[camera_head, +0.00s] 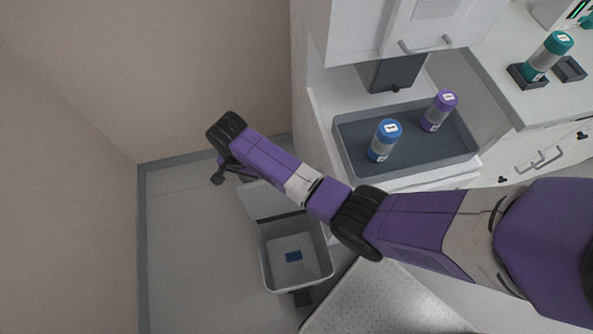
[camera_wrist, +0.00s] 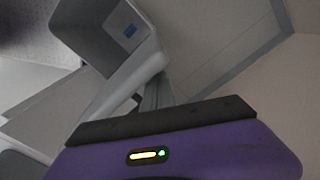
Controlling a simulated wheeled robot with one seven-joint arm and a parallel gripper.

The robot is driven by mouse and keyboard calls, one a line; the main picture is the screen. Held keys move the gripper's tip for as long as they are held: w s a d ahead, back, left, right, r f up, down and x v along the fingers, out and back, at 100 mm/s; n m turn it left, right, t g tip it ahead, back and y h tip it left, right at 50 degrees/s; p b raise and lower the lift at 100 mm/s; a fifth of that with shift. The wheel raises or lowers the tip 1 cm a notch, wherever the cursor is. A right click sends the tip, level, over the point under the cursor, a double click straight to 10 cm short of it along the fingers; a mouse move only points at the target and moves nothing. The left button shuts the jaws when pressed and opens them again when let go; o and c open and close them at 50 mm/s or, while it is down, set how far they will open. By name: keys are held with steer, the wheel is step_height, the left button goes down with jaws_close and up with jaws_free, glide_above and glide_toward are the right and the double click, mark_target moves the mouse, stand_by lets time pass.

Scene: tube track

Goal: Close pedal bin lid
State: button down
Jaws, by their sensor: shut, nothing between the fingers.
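The pedal bin (camera_head: 268,272) stands on the floor, a grey box open at the top. Its lid (camera_head: 262,199) is raised at the bin's far side, partly hidden by my arm. My gripper (camera_head: 217,179) is shut and empty, beyond and left of the raised lid, apart from it in the head view. In the wrist view the bin (camera_wrist: 85,28) shows at the upper left, with the pale lid (camera_wrist: 125,78) in front of it. A dark pedal (camera_head: 302,297) sticks out at the bin's near side.
A blue piece (camera_head: 293,256) lies inside the bin. A grey tray (camera_head: 347,149) with a blue bottle (camera_head: 384,140) and a purple bottle (camera_head: 438,111) sits on the counter at right. Walls bound the left and back; the floor (camera_head: 190,260) left of the bin is clear.

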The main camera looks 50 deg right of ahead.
steer(key=shift+s+a+r+p, duration=0.3)
steer(key=shift+s+a+p, duration=0.3)
steer(key=shift+s+p, duration=0.3)
steer(key=shift+s+a+r+p, duration=0.3)
steer(key=shift+s+a+p, duration=0.3)
steer(key=shift+s+p, duration=0.25)
steer(key=shift+s+a+p, duration=0.25)
steer(key=shift+s+p, duration=0.05)
steer(key=shift+s, duration=0.15)
step_height(320, 180, up, 8)
steer(key=p, duration=0.5)
glide_above(250, 195)
steer(key=shift+s+a, duration=0.2)
steer(key=shift+s, duration=0.2)
